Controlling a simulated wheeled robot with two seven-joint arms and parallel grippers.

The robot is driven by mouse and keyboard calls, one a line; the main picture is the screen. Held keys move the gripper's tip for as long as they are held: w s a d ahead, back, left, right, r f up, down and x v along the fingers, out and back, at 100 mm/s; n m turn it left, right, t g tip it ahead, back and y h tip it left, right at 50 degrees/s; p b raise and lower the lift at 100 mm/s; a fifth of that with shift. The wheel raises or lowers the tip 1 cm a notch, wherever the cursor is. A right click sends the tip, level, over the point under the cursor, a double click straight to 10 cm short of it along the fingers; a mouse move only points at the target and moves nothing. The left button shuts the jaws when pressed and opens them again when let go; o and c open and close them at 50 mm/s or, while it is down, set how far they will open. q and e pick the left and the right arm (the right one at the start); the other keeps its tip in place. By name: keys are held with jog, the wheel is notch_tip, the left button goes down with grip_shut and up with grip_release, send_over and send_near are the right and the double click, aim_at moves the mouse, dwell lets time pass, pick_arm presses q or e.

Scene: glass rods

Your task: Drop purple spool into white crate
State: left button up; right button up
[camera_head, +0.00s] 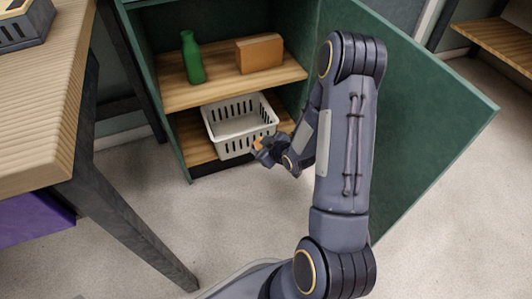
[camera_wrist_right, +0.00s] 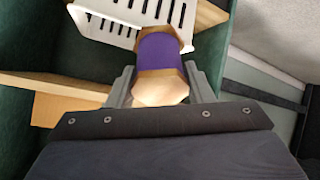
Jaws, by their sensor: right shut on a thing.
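The purple spool (camera_wrist_right: 158,52) with pale wooden ends is held between the two fingers of my right gripper (camera_wrist_right: 161,88) in the right wrist view. In the head view my right gripper (camera_head: 268,150) is at the front right corner of the white crate (camera_head: 236,128), and a bit of the spool's wooden end shows there. The white crate is slotted and stands on the lower shelf of the green cabinet; its visible inside looks empty. In the right wrist view the crate (camera_wrist_right: 115,22) is just beyond the spool. Whether they touch is unclear. My left gripper is out of view.
The upper shelf (camera_head: 225,84) above the crate holds a green bottle (camera_head: 192,58) and a brown box (camera_head: 259,54). The open green cabinet door (camera_head: 425,110) stands to the right of my arm. A wooden table (camera_head: 50,95) is at the left.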

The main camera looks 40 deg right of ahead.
jog(key=w+d+f+b, duration=0.1)
jog(key=w, duration=0.4)
jog(key=w+d+f, duration=0.1)
jog(key=w, duration=0.5)
jog(key=w+d+f+b, duration=0.1)
jog(key=w+d, duration=0.1)
jog(key=w, duration=0.4)
jog(key=shift+f+b, duration=0.35)
jog(key=shift+f, duration=0.05)
jog(key=shift+w+d, duration=0.15)
jog(key=shift+w, duration=0.45)
jog(key=shift+w+d, duration=0.15)
jog(key=shift+w, duration=0.45)
jog(key=o, duration=1.1)
jog(key=shift+c, duration=0.2)
jog(key=shift+s+r, duration=0.1)
jog(key=shift+s, duration=0.15)
jog(key=shift+s+a+r, duration=0.2)
jog(key=shift+s+r, duration=0.05)
jog(key=shift+s, duration=0.35)
jog(key=shift+s+a+r, duration=0.15)
jog(key=shift+s+r, duration=0.05)
jog(key=shift+s, duration=0.4)
